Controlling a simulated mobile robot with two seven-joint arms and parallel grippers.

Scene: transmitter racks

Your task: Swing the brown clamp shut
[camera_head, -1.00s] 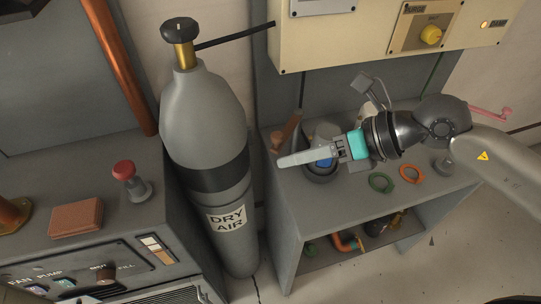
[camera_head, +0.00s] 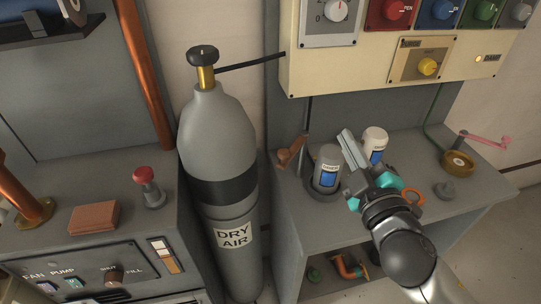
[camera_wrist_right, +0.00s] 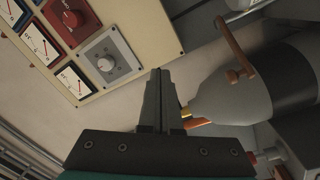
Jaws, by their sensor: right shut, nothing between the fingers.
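The brown clamp (camera_head: 290,153) sits at the left end of the grey bench, beside the grey canister. In the right wrist view a brown curved arm with a small knob, which looks like the clamp (camera_wrist_right: 236,52), stands out above the gas cylinder. My right gripper (camera_head: 347,135) is shut and empty, its fingers pointing up, to the right of the clamp and apart from it. Its closed fingers also show in the right wrist view (camera_wrist_right: 160,73). My left gripper is not in view.
A grey canister (camera_head: 328,163) stands between clamp and gripper; a white canister (camera_head: 374,141) is just right of the fingers. A dry-air cylinder (camera_head: 220,145) stands left of the bench (camera_head: 425,147). A control panel (camera_head: 340,78) hangs above. An orange ring (camera_head: 413,197) lies at right.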

